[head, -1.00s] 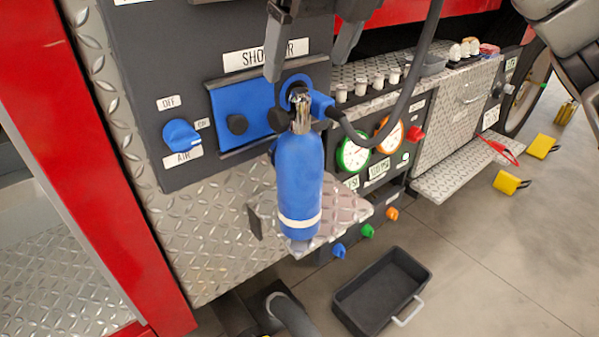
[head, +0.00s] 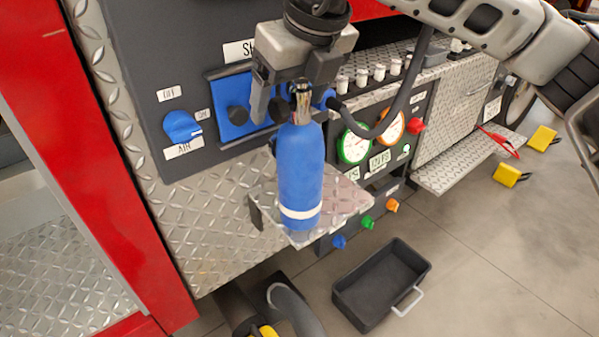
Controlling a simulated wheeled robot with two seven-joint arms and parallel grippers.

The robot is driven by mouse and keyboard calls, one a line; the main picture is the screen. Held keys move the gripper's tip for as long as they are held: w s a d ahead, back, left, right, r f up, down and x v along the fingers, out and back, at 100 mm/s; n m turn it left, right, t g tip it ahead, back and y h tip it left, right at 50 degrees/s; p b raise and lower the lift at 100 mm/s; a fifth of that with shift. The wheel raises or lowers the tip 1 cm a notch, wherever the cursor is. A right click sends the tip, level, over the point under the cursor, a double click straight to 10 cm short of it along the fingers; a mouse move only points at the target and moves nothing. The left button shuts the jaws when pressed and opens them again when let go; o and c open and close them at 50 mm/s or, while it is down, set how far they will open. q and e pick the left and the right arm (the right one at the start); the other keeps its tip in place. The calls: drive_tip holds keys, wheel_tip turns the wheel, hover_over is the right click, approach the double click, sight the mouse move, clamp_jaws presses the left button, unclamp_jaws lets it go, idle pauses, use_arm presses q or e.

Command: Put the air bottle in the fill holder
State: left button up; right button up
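The blue air bottle (head: 300,175) has a white band and a metal valve neck. It stands upright over the small diamond-plate shelf (head: 345,200); its underside contact is hard to see. Behind its neck is a blue fitting with a black hose (head: 420,75). I cannot tell which part is the fill holder, or whether the bottle is seated in it. My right gripper (head: 291,92) comes down from above, its fingers apart at the height of the bottle's neck. The neck shows between the fingers in the picture; no grip is visible. My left gripper is not in view.
A blue AIR knob (head: 182,127) is left of the bottle. Green and orange gauges (head: 355,144) are to the right. A black tray (head: 382,285) lies on the floor. Yellow chocks (head: 511,173) lie at the right.

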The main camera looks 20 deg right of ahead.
clamp_jaws()
drive_tip(key=shift+w+r, duration=0.1)
drive_tip(key=shift+r, duration=0.1)
drive_tip(key=shift+r, duration=0.15)
